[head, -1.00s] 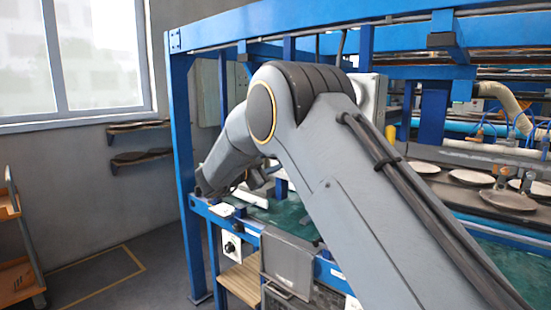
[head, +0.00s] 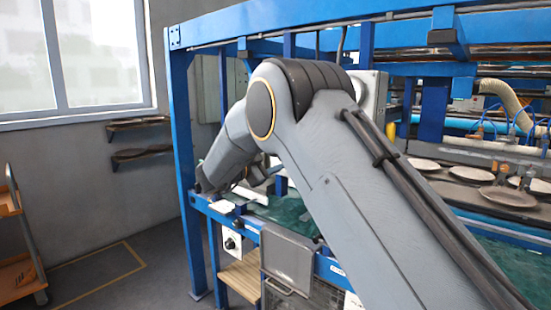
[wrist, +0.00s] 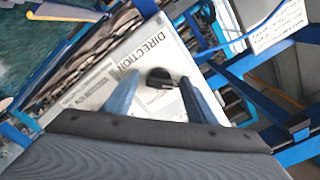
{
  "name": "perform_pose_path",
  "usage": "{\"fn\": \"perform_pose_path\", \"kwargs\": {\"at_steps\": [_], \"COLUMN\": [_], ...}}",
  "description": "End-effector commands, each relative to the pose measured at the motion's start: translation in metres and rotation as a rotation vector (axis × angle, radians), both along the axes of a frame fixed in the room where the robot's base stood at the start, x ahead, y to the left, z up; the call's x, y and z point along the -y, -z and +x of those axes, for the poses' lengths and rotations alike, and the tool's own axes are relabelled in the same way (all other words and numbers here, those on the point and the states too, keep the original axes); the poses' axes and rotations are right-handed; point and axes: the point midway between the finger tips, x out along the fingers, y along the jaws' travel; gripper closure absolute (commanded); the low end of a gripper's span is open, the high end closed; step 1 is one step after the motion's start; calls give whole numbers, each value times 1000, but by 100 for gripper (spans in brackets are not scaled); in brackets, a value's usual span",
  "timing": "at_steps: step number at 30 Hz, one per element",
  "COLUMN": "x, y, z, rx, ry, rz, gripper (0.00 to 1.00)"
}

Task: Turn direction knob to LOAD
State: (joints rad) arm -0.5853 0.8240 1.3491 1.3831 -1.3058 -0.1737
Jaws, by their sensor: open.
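The direction knob (wrist: 160,77) is a small black knob on a white panel (wrist: 103,82) marked DIRECTION in the wrist view. Its pointer setting and the LOAD label are too small to read. My gripper (wrist: 157,84) is open. Its two blue-grey fingers appear on either side of the knob in the picture; I cannot tell how far off they are or whether they touch it. In the head view, my arm hides the gripper's fingers. A white box with a dark knob (head: 231,243) hangs under the blue frame there; I cannot tell if it is the same one.
The blue frame (head: 183,180) stands around the green work surface (head: 285,212). A grey bin (head: 288,262) hangs at its front. Round plates (head: 472,174) lie at the right. An orange cart (head: 18,270) stands at the left, with open floor between. A printed sign (wrist: 278,25) shows in the wrist view.

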Motion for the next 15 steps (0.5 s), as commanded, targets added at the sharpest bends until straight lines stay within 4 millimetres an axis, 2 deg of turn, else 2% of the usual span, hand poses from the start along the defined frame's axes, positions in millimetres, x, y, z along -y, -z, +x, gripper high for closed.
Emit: {"fn": "perform_pose_path", "kwargs": {"at_steps": [5,15], "x": [-6,-39], "y": [1,1], "z": [-7,-49], "rx": [1,0], "ry": [-1,-3], "rz": [1,0], "gripper": [48,48]}}
